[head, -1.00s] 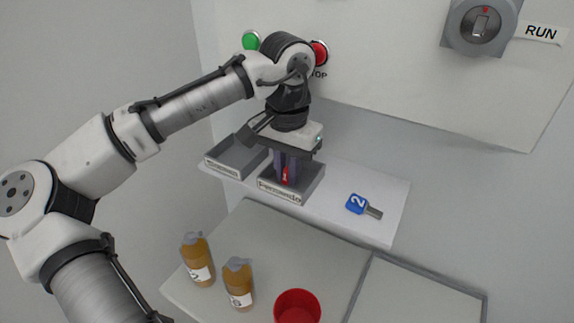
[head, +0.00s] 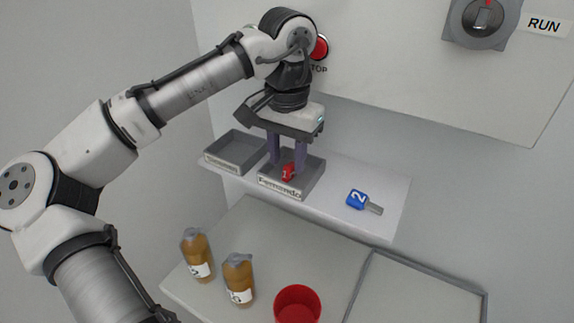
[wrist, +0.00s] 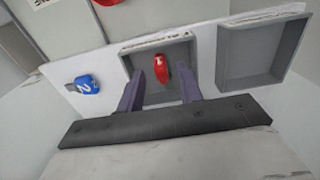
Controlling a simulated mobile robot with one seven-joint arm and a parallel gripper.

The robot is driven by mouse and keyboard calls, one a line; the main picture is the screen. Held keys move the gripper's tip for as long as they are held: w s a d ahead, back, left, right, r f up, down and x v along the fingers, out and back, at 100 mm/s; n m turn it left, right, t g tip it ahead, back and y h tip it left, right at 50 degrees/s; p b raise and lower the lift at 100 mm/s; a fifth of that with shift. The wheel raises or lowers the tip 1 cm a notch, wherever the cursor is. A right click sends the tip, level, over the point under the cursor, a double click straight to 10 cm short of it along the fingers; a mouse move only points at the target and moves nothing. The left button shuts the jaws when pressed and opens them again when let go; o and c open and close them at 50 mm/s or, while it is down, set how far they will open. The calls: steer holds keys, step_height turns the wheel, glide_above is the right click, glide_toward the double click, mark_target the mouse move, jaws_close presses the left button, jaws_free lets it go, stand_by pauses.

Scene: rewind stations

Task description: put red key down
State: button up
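The red key (head: 288,172), marked 1, lies in the grey tray labelled Fernando (head: 310,184). My gripper (head: 286,168) is above that tray with its two purple fingers spread apart, one on each side of the key. In the wrist view the red key (wrist: 160,68) sits between the open fingers (wrist: 160,85), with a gap on both sides. The key's shaft is not clearly visible in the head view.
A second grey tray (head: 222,164) is empty at the left of the shelf (head: 338,203). A blue key (head: 357,199), marked 2, lies to the right. Below are two amber bottles (head: 197,254) (head: 239,281) and a red cup (head: 297,295). A red stop button (head: 320,47) is behind my arm.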

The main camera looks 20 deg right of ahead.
mark_target(287, 165)
steer(key=shift+r, duration=2.5)
